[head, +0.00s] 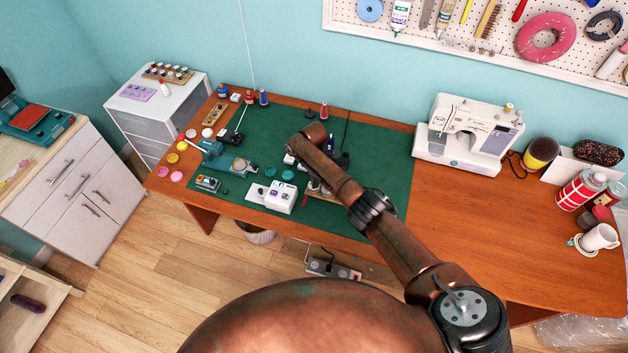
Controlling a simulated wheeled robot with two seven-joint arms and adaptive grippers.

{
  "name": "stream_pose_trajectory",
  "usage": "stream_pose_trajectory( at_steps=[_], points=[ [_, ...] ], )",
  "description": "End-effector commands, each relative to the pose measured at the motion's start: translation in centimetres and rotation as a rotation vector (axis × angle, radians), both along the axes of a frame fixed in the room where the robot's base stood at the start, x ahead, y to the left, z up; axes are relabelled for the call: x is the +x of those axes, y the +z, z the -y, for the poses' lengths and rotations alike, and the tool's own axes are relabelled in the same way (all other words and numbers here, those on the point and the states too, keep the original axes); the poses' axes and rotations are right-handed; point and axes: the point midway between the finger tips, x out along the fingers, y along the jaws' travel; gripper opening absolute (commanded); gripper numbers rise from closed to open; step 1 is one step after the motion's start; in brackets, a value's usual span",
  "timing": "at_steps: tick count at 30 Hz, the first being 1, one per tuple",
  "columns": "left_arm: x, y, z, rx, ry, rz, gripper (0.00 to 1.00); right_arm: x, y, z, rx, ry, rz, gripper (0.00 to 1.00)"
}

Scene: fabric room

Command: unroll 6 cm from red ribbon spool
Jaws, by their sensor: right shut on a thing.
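My right arm reaches in from the lower right over the green cutting mat (390,180). My right gripper (291,158) is at its far end, low over the middle of the mat and mostly hidden by my own arm. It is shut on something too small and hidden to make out. No red ribbon spool shows clearly. A small red spool-like item (324,112) stands upright at the mat's back edge, and another red one (249,98) stands at the back left; I cannot tell whether either carries ribbon. My left gripper is not in view.
Small tools and bottles crowd the left. A sewing machine (470,135) stands at the right back. The mat's right part is clear.

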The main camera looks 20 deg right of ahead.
Motion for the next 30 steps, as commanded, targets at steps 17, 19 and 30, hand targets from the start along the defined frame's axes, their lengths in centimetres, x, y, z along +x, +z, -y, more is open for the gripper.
stream_pose_trajectory(
  at_steps=[17, 19, 30],
  points=[
    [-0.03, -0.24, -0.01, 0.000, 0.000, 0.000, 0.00, 0.05, 0.07, 0.09, -0.001, 0.166, 0.001, 0.00],
    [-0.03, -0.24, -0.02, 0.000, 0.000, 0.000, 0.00, 0.05, 0.08, 0.09, -0.001, 0.167, 0.001, 0.00],
    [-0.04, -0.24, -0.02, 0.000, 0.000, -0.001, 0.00, 0.08, 0.10, 0.10, -0.001, 0.166, 0.001, 0.25]
  ],
)
